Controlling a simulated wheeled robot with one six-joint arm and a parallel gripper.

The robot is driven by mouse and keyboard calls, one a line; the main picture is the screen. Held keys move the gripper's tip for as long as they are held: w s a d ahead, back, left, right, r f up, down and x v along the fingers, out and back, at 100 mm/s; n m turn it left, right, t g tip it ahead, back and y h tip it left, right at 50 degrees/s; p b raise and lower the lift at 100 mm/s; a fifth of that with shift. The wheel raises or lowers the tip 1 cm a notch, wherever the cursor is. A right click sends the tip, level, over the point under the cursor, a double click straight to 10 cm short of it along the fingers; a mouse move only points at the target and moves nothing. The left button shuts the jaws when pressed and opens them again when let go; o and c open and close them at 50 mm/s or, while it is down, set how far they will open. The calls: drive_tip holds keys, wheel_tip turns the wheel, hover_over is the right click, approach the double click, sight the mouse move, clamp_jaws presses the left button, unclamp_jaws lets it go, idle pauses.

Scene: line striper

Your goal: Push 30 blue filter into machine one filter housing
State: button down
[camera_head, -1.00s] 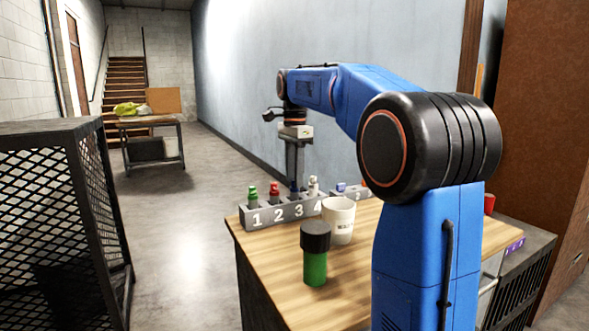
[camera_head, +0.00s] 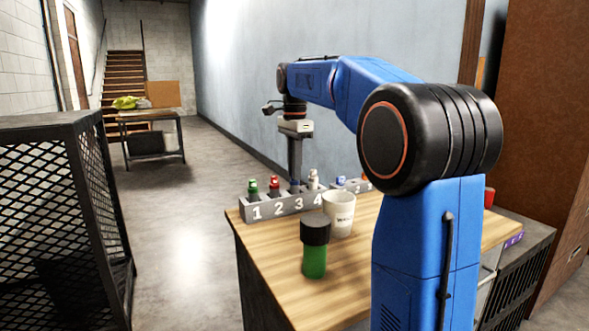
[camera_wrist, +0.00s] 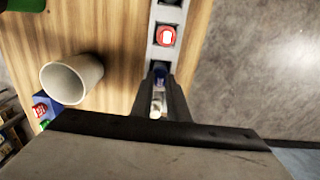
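A grey rack (camera_head: 266,207) numbered 1 to 4 stands along the table's far edge. A small blue item, apparently the blue filter (camera_wrist: 160,76), sits at slot 3; its size marking is not readable. My gripper (camera_head: 295,183) points straight down over slot 3. In the wrist view my gripper (camera_wrist: 161,88) has one finger on each side of the blue item; whether they press on it is unclear. A second grey holder (camera_head: 352,186) with blue and red pieces stands right of the rack, partly behind my arm. I cannot make out which thing is the machine one housing.
Green (camera_head: 252,188) and red (camera_head: 274,185) capped pieces fill slots 1 and 2, a white one (camera_head: 313,180) slot 4. A white mug (camera_head: 340,213) and a green bottle with black lid (camera_head: 315,250) stand in front. A black mesh cage (camera_head: 60,220) is at left.

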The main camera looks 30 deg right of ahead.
drive_tip(key=shift+r, duration=0.7)
idle(0.5)
drive_tip(key=shift+r, duration=3.4)
